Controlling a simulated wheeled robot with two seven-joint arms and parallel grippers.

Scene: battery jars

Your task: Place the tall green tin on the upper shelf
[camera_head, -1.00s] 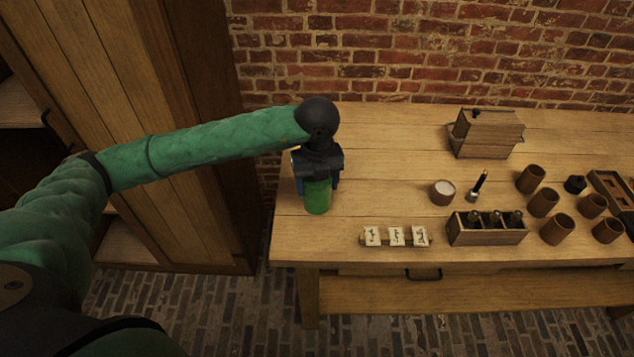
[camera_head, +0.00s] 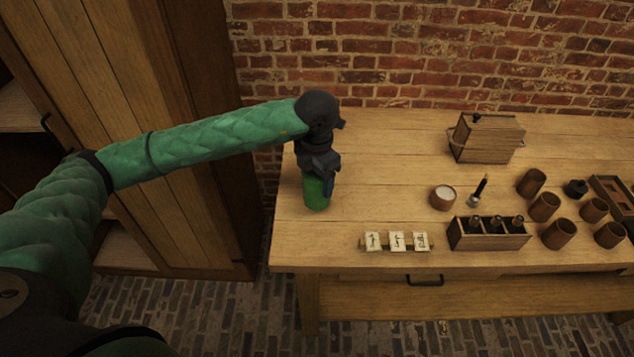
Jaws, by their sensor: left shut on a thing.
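The tall green tin (camera_head: 316,196) is at the left end of the wooden table, upright or nearly so. My left gripper (camera_head: 318,178) comes down on it from above and is shut on its upper part, which the fingers hide. I cannot tell whether the tin's base touches the table top. An open wooden cabinet at the left shows shelf boards, an upper one (camera_head: 18,112) and a lower one (camera_head: 122,250). My left arm passes in front of the cabinet. My right gripper is not in view.
The table (camera_head: 385,150) holds a row of marked tiles (camera_head: 397,241), a rack of small bottles (camera_head: 489,236), several brown cups (camera_head: 543,206), a bowl of white stuff (camera_head: 443,197) and a wooden box (camera_head: 486,138). A cabinet door (camera_head: 140,100) stands left of the table. The table's back left is clear.

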